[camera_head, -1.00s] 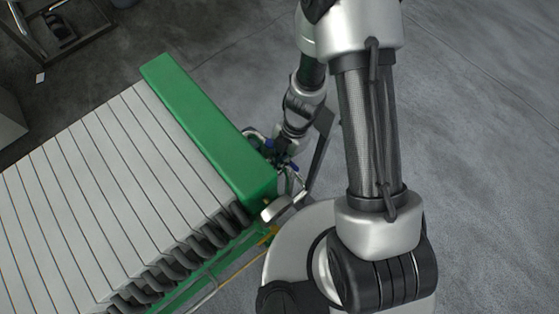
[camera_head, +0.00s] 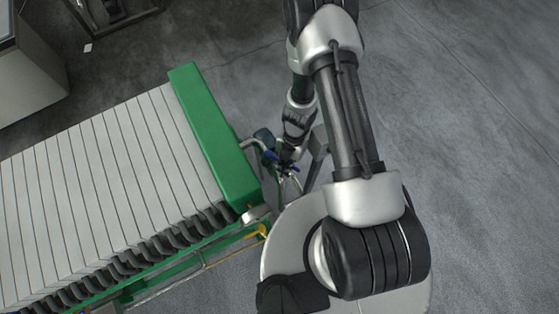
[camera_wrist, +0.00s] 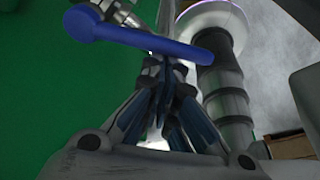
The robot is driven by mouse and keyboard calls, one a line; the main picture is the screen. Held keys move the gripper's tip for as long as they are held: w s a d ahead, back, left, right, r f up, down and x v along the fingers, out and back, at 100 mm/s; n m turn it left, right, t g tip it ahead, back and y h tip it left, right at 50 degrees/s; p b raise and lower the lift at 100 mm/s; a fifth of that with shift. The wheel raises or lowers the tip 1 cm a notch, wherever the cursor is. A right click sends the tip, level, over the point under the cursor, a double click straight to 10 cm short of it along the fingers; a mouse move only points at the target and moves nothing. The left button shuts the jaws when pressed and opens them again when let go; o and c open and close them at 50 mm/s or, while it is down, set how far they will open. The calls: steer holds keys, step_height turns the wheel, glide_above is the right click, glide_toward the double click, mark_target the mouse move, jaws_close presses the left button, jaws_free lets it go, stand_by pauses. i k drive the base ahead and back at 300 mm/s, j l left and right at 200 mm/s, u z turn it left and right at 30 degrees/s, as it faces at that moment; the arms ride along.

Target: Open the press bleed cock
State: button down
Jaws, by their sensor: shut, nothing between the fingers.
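The press has a green end plate (camera_head: 215,140) beside a stack of pale plates. The bleed cock's blue lever (camera_wrist: 140,35) crosses the upper part of the wrist view, from a round hub at left down to the right, on a metal fitting. In the head view the blue lever (camera_head: 269,156) is small and partly hidden by my arm. My gripper (camera_wrist: 168,72) is shut and empty, its fingertips just below the lever in the picture. Whether they touch it I cannot tell. In the head view my gripper (camera_head: 286,166) is beside the end plate's right edge.
A metal pipe (camera_head: 252,143) runs close to my gripper. A grey upright post (camera_head: 319,152) stands just to its right. A ribbed dark column (camera_wrist: 222,95) rises at the right of the wrist view. Bare concrete floor (camera_head: 480,170) is free at the right.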

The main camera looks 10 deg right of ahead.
mark_target(261, 229)
steer(key=i+l+u, duration=0.15)
steer(key=l+u, duration=1)
steer(key=l, duration=0.25)
steer(key=i, duration=0.05)
